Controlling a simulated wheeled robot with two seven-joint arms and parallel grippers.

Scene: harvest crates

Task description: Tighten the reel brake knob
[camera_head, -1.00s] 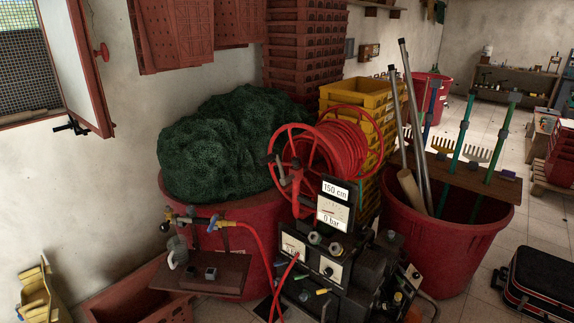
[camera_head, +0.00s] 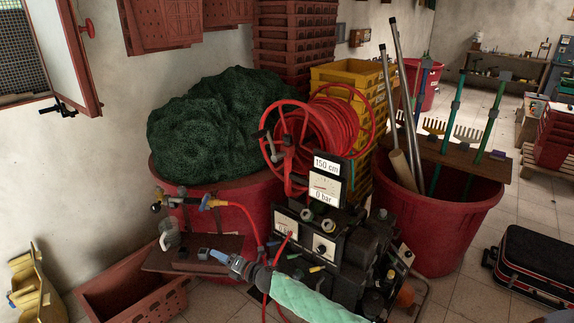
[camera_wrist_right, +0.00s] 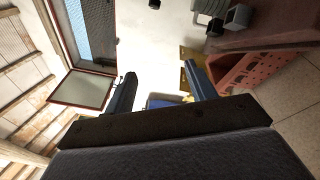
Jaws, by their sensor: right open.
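The red hose reel (camera_head: 325,140) stands at the middle in the head view, wound with red hose on a red frame. A small grey handle or knob (camera_head: 262,135) sits at its left side; I cannot tell for sure that it is the brake knob. My right gripper (camera_head: 207,254) reaches in from the bottom, below and left of the reel, apart from it, in front of the small brown shelf. In the right wrist view the right gripper (camera_wrist_right: 160,90) has its two dark fingers wide apart with nothing between them. My left gripper is in neither view.
A black pump unit with gauges (camera_head: 322,247) stands below the reel. Brass taps (camera_head: 212,203) and a brown shelf (camera_head: 165,257) are at its left. A green net heap (camera_head: 220,130) lies behind. A red tub (camera_head: 465,225) with tools stands right. A crate (camera_head: 130,290) lies low left.

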